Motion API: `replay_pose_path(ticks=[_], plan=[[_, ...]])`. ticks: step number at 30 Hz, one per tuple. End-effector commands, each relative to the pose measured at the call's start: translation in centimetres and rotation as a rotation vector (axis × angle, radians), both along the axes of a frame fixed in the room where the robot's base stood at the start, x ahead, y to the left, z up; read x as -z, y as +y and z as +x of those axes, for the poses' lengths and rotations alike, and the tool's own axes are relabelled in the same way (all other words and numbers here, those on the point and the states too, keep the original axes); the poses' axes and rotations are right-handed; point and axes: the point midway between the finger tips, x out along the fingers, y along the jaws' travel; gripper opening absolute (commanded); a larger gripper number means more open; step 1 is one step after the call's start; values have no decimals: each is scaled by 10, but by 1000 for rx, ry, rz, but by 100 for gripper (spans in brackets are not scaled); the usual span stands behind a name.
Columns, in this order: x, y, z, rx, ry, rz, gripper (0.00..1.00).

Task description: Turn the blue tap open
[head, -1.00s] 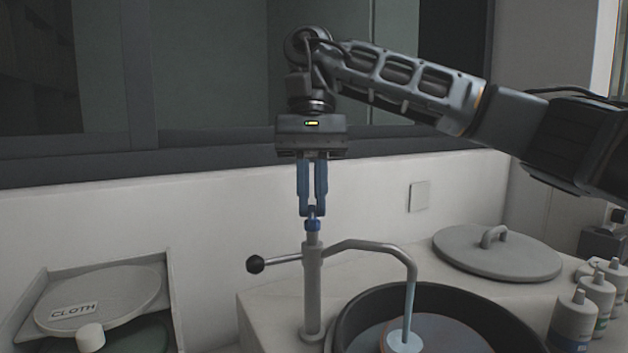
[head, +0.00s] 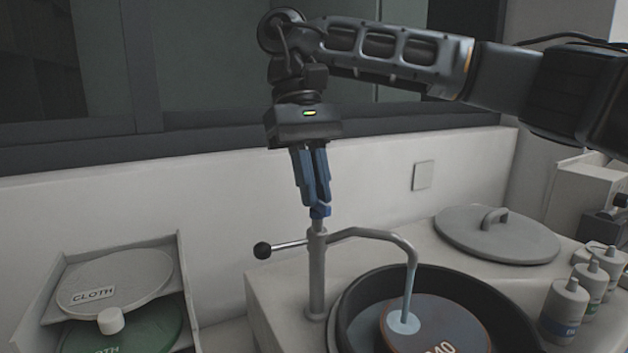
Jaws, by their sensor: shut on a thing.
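The tap is a grey upright post (head: 316,278) with a curved spout (head: 385,236) and a side lever ending in a black ball (head: 262,250). A small blue piece (head: 320,212) tops the post. My gripper (head: 319,207) points down over the post, its blue fingers shut on this blue piece, which they partly hide. A pale blue stream (head: 410,292) comes down from the spout and spreads on a round disc (head: 436,325) in the black basin. My gripper is slightly tilted.
A black basin (head: 520,318) lies right of the post. A grey lid (head: 497,236) and several bottles (head: 565,308) stand farther right. A tray holds discs marked CLOTH (head: 115,280) at left. A wall is close behind.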

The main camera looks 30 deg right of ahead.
Motion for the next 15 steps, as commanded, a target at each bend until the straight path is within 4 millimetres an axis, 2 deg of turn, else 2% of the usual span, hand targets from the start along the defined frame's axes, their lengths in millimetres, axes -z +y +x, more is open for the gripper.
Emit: replay_pose_path(ticks=[8,9,15], plan=[[-1,0,0,-1,-4,0,0],[-1,0,0,-1,-4,0,14],[-1,0,0,-1,-2,0,33]])
